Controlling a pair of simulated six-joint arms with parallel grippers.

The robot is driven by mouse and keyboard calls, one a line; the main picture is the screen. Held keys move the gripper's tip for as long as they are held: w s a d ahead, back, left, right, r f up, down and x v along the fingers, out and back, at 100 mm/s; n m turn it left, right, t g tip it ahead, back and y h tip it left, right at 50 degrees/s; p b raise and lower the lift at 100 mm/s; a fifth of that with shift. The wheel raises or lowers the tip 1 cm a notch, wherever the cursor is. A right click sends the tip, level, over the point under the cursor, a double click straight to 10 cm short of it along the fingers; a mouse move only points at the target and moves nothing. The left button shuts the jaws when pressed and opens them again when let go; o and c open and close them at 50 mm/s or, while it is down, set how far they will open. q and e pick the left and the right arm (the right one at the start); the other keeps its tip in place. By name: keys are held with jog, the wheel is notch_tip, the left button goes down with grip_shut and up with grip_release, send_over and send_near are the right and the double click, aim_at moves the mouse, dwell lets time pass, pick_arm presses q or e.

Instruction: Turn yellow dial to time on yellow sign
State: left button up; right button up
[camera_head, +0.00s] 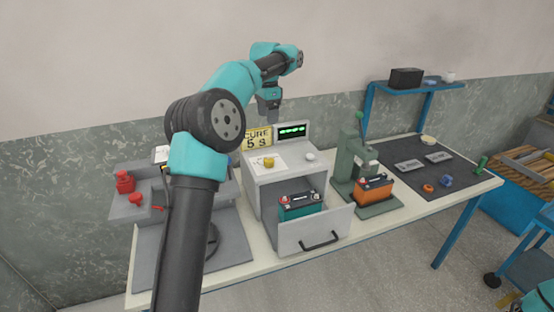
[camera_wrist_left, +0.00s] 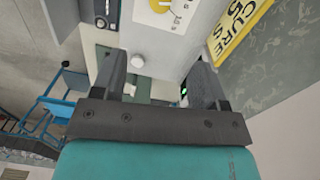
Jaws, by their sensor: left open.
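The yellow dial (camera_head: 269,161) sits on a white scale plate on top of the grey cabinet (camera_head: 256,192). In the left wrist view the dial (camera_wrist_left: 159,4) is cut by the top edge. The yellow sign (camera_head: 256,139) reads "CURE 5 s" and stands behind the dial; it also shows in the left wrist view (camera_wrist_left: 238,30). My left gripper (camera_head: 271,117) points down above the back of the cabinet, apart from the dial. In the wrist view its two fingers (camera_wrist_left: 160,72) are spread with nothing held. My right gripper is not in view.
A white knob (camera_head: 310,156) is right of the dial, and a green-lit display (camera_head: 292,130) stands behind it. The open drawer (camera_head: 316,232) holds a teal battery (camera_head: 300,206). A green press (camera_head: 346,160) with an orange battery (camera_head: 374,188) is to the right.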

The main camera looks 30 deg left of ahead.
aim_at(269, 159)
pick_arm(q)
jog(key=shift+f, duration=0.1)
jog(key=f, duration=1.7)
jog(key=shift+s+d+f, duration=0.1)
jog(key=shift+s+d, duration=0.1)
jog(key=c, duration=0.9)
